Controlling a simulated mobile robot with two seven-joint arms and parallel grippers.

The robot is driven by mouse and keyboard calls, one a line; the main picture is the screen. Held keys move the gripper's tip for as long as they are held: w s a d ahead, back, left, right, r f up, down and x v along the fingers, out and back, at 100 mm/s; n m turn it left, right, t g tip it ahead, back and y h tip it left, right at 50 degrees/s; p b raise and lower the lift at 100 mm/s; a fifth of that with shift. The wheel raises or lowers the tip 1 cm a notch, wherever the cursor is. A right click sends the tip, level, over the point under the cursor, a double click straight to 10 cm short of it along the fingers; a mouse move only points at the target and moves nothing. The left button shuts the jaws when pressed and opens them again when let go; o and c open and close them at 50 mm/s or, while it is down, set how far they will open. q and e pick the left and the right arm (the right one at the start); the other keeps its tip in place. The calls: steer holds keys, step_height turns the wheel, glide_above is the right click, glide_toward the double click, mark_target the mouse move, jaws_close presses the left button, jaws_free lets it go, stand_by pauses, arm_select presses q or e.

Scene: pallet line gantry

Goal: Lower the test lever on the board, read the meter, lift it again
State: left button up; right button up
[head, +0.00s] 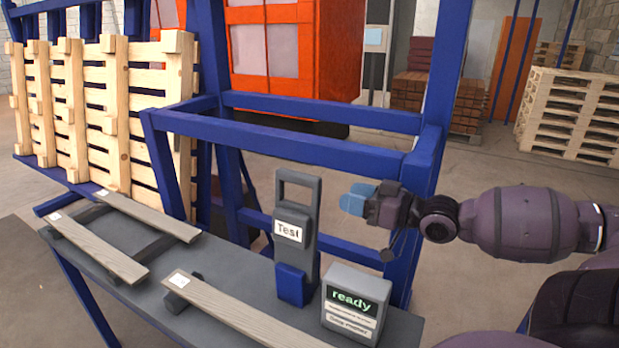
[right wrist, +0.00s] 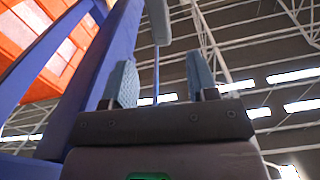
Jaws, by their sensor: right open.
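The test lever (head: 297,208) is a grey bar with a loop handle at its top, standing upright on the bench. It carries a white "Test" label and has a blue block (head: 291,284) at its foot. The meter (head: 354,305) is a grey box to the right of the lever's foot; its screen reads "ready" in green, with small print below that I cannot read. My right gripper (head: 357,199) is open, to the right of the lever's upper part and apart from it. Its blue fingertips show spread in the right wrist view (right wrist: 161,84), with nothing held. My left gripper is not in view.
Grey boards (head: 150,217) lie on the dark bench (head: 225,262) left of the lever. A blue frame (head: 290,148) rises behind it, with a post close to my right gripper. A wooden pallet (head: 95,110) leans at the left. More pallets (head: 570,115) are stacked at the back right.

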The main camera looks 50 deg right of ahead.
mark_target(321, 188)
steer(key=shift+b+x, duration=0.35)
steer(key=shift+x, duration=5.1)
jaws_close()
